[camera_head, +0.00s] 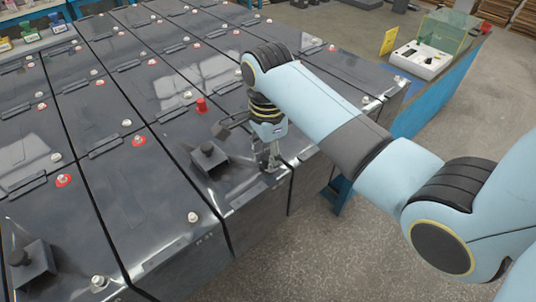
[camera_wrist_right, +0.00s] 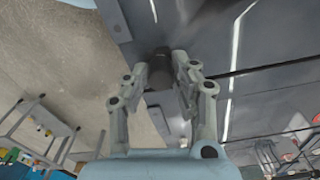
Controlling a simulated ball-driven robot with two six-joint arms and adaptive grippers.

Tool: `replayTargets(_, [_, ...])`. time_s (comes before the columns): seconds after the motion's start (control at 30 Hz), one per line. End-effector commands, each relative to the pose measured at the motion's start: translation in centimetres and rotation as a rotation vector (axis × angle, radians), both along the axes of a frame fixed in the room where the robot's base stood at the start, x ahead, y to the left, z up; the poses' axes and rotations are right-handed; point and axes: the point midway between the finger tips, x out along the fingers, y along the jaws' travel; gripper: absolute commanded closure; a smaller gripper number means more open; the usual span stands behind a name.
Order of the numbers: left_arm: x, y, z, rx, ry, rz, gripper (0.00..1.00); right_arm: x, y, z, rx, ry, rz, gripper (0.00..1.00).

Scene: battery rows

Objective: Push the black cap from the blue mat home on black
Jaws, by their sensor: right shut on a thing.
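My right gripper (camera_head: 269,160) reaches down to the near right corner of a dark battery (camera_head: 235,185) in the head view. Its fingers are close together at the battery's top, by the edge. In the right wrist view, my right gripper (camera_wrist_right: 162,82) is shut on a dark, round piece, the black cap (camera_wrist_right: 159,68), between its fingertips. In the head view the fingers hide the cap and the terminal under it, so I cannot tell whether the cap is seated. My left gripper is not in view.
A red cap (camera_head: 201,105) stands on the same battery's far side. A black block (camera_head: 209,155) sticks up left of my gripper. Rows of batteries fill the left. A white device (camera_head: 421,60) stands on the blue bench at right, behind my arm. The floor is open in front.

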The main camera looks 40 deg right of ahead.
Motion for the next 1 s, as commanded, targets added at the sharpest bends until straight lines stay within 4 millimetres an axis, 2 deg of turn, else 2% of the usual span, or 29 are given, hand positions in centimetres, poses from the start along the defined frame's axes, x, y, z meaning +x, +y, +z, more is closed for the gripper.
replayTargets(0.97, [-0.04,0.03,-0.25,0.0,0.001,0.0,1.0,-0.03,0.01,-0.92,0.0,0.001,0.0,0.88])
replayTargets(1.0, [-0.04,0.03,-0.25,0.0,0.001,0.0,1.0,-0.04,0.01,-0.92,0.0,0.001,0.0,0.73])
